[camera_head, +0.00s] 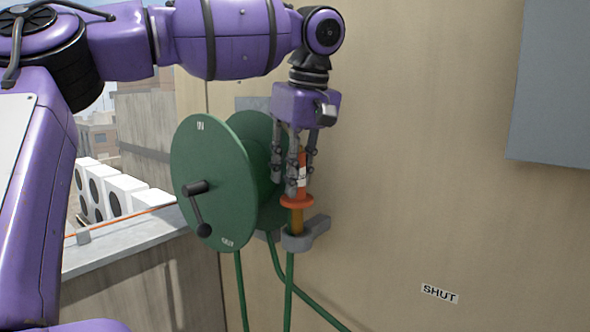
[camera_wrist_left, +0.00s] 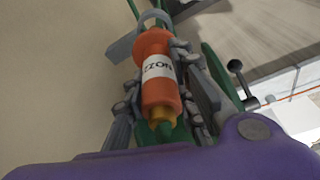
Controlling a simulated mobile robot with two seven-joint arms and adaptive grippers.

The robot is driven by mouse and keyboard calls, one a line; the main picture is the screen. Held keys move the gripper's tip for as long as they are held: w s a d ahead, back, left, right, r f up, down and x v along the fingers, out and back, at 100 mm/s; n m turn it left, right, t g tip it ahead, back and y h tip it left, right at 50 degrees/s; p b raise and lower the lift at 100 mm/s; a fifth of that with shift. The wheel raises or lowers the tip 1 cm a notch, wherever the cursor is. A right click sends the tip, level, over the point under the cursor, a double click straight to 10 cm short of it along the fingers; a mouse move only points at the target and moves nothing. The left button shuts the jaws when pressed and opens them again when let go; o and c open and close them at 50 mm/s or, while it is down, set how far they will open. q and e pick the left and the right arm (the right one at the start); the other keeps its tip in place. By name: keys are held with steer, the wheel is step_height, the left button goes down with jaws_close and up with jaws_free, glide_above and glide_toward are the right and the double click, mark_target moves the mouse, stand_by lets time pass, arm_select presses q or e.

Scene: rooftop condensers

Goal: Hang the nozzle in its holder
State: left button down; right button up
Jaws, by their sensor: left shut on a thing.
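The nozzle (camera_head: 301,177) is orange with a white label, a wide flange and a brownish lower part. My left gripper (camera_head: 299,185) points down and is shut around its upper body. The nozzle is upright, and its lower part stands in or just over the grey ring holder (camera_head: 306,236) on the wall; I cannot tell how deep. In the left wrist view the nozzle (camera_wrist_left: 157,88) lies between the fingers (camera_wrist_left: 158,72), with the holder's ring (camera_wrist_left: 153,18) beyond it. My right gripper is not in view.
A green hose reel (camera_head: 212,180) with a black crank (camera_head: 199,210) stands close left of the gripper. Green hoses (camera_head: 289,285) hang below. A grey box (camera_head: 552,90) is at upper right, above a SHUT label (camera_head: 440,293). The wall between is clear.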

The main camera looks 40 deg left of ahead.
mark_target(302, 155)
arm_select(q)
steer(key=shift+f+b, duration=0.3)
steer(key=shift+f, duration=2.45)
steer(key=c, duration=1.4)
jaws_free()
steer(key=v, duration=1.2)
